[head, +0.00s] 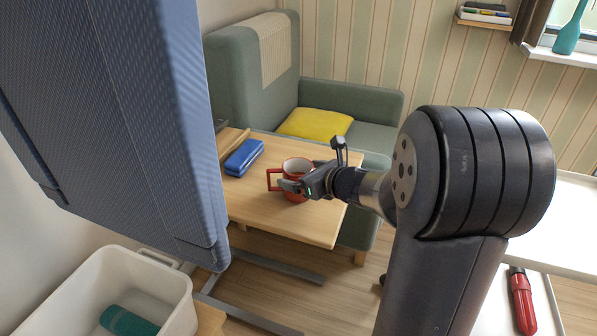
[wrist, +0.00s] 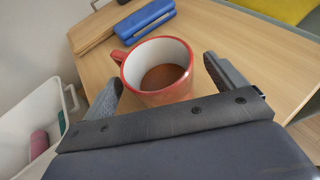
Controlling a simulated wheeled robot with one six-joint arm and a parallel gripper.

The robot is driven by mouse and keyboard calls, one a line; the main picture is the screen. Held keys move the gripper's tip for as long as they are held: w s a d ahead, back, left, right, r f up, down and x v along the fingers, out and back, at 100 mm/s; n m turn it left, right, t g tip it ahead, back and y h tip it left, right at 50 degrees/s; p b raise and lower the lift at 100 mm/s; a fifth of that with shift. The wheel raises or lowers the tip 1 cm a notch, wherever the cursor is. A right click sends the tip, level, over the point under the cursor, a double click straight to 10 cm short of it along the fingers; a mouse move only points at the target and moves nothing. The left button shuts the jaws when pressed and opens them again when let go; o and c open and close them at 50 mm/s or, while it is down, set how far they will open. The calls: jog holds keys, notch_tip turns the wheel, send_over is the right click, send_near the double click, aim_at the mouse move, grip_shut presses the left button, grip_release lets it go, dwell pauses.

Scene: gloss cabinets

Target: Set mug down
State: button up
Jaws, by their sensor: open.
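The red mug (head: 296,168) stands upright on the wooden table (head: 300,225). In the wrist view the mug (wrist: 157,66) has a white inside with brown contents, and its handle points to the upper left. My gripper (head: 297,186) is at the mug's near side. In the wrist view my gripper (wrist: 161,80) is open, with one finger on each side of the mug and gaps between the fingers and its wall. The mug's underside is hidden.
A blue case (head: 244,157) lies on the table behind and left of the mug, beside a wooden board (head: 232,143). A green sofa with a yellow cushion (head: 316,124) stands behind. A white bin (head: 179,308) is at lower left. The table's front is clear.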

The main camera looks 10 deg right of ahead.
jog(key=p+v, duration=0.2)
jog(key=v, duration=0.8)
